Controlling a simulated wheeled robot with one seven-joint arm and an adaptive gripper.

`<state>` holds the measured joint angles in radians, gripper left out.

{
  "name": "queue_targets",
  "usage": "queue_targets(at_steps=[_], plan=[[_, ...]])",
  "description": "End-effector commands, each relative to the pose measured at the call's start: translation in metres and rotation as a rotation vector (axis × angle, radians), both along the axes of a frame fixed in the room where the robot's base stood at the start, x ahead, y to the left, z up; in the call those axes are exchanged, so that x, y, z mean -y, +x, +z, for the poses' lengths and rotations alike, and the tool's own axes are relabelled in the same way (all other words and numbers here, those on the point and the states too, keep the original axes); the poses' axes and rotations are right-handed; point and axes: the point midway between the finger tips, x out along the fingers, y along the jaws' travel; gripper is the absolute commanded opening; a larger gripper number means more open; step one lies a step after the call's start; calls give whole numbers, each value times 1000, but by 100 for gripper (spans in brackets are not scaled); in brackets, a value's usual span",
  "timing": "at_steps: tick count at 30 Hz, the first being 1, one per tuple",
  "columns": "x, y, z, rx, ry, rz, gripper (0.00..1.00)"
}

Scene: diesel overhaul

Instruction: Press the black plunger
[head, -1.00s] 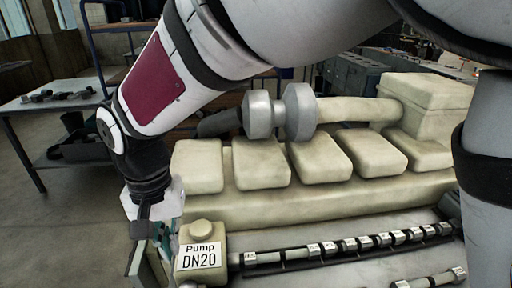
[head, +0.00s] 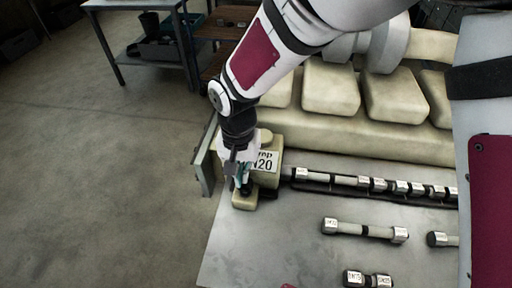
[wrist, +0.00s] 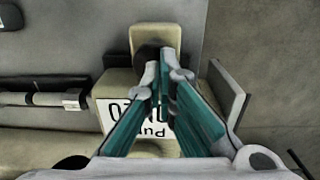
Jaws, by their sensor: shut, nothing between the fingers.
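The beige pump (head: 243,200) with the label "DN20" stands at the left end of the metal table. The black plunger (head: 246,189) is a small dark knob at its near end, mostly hidden by my gripper. In the wrist view the plunger (wrist: 146,54) shows as a dark round shape beside and behind the fingertips. My gripper (head: 239,180) points down over the pump's near end. In the wrist view its teal fingers (wrist: 164,66) are together, with nothing between them. I cannot tell whether the fingertips touch the plunger.
A grey upright plate (head: 203,160) stands just left of the pump. A row of pipe pieces (head: 345,179) runs to the right from it, with loose fittings (head: 365,230) in front. The large beige engine block (head: 330,88) is behind. Open floor lies to the left.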

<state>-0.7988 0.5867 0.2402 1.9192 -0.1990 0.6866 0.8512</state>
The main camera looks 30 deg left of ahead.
Motion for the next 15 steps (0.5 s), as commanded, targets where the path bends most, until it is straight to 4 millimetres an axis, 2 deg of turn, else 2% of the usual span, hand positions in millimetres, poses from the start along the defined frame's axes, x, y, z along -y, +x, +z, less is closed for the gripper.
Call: queue_targets(at_steps=[5,11,15], plan=[[0,0,-2,-1,-1,0,0],[1,0,-25,-2,-4,1,0],[1,0,-27,-2,-2,1,0]])
